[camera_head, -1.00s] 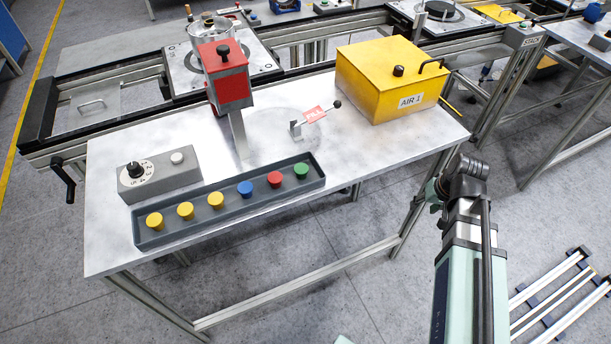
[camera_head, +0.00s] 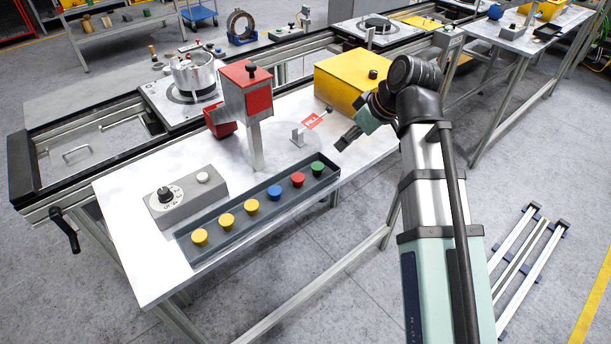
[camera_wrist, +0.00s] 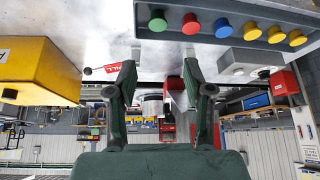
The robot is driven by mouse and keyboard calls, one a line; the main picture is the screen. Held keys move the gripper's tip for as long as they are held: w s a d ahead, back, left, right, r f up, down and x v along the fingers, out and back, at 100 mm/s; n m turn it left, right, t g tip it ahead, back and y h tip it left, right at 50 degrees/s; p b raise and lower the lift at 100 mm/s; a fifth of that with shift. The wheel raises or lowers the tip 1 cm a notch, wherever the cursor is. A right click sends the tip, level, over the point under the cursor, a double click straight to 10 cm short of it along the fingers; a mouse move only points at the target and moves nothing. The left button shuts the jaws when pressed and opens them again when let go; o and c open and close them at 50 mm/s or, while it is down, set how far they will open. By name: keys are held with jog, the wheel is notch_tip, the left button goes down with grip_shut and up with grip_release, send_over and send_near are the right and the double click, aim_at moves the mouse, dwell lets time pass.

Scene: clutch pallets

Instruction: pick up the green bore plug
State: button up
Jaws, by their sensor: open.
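The green bore plug (camera_head: 318,168) stands at the right end of a long grey tray (camera_head: 226,245) on the metal table, beside the red plug (camera_head: 297,179). In the wrist view the green plug (camera_wrist: 157,21) is at the top, left of the red plug (camera_wrist: 191,23). My gripper (camera_head: 345,140) is above the table's right part, to the right of the green plug and apart from it. In the wrist view my gripper (camera_wrist: 160,78) has its two fingers spread, with no object held between them.
A blue plug (camera_head: 274,192) and several yellow plugs (camera_head: 251,207) fill the tray's left part. A grey dial box (camera_head: 185,198), a red-headed post (camera_head: 256,150), a FILL lever (camera_head: 312,122) and a yellow box (camera_head: 345,75) stand around. Bare tabletop lies between the post and dial box.

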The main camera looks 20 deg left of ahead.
jog(key=p, duration=0.2)
send_near(319, 167)
jog(key=x, duration=0.4)
jog(key=shift+w+f, duration=0.15)
jog(key=shift+f, duration=0.15)
jog(key=shift+p+x, duration=0.95)
jog(key=shift+x, duration=0.9)
jog(key=shift+w+a+f, duration=0.1)
jog(key=shift+a+f, duration=0.45)
jog(key=c, duration=0.8)
